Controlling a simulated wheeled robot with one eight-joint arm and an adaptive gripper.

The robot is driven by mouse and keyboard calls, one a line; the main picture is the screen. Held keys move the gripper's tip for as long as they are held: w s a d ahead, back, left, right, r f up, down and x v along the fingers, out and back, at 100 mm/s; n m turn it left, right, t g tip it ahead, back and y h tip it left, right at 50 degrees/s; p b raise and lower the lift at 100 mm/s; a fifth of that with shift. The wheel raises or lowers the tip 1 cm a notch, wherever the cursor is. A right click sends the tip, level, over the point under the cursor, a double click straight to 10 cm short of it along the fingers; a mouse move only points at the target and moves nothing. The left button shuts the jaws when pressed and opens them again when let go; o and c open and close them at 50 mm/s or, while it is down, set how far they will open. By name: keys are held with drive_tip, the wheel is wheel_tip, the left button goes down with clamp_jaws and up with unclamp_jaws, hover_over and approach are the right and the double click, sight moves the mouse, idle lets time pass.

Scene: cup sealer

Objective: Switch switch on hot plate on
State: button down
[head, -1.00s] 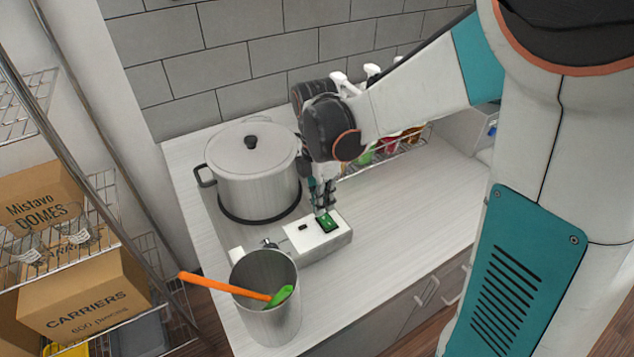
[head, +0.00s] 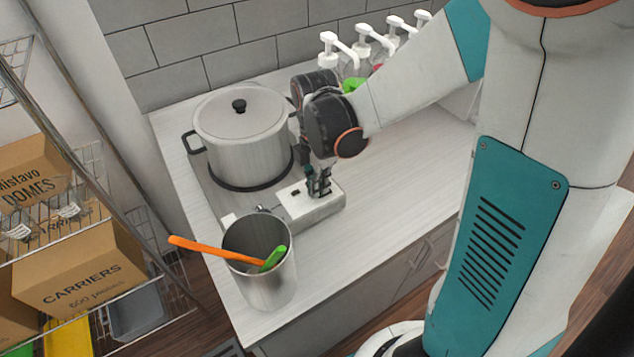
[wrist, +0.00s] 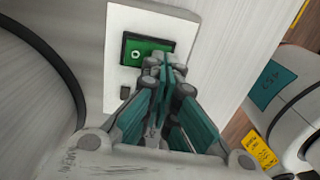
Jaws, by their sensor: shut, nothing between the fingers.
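The hot plate (head: 326,210) stands on the counter, with its white control panel on the right side of the pot. Its green rocker switch (wrist: 132,50) shows in the wrist view in a black frame, with a white ring mark on it. A small dark button (wrist: 125,92) sits below it. My gripper (head: 320,192) is shut and empty, pointing down at the panel. In the wrist view its fingertips (wrist: 163,66) overlap the right part of the switch; I cannot tell whether they touch it. In the head view the gripper hides the switch.
A lidded steel pot (head: 240,150) stands on the hot plate, left of my gripper. A steel container (head: 262,285) with an orange-handled green spatula (head: 205,249) stands in front. Pump bottles (head: 340,50) stand behind. Counter (head: 400,185) to the right is clear.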

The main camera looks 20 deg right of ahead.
drive_tip(key=shift+w+a+r, duration=0.1)
drive_tip(key=shift+w+r, duration=0.05)
drive_tip(key=shift+w, duration=0.3)
drive_tip(key=shift+w+a+r, duration=0.1)
drive_tip(key=shift+w, duration=0.3)
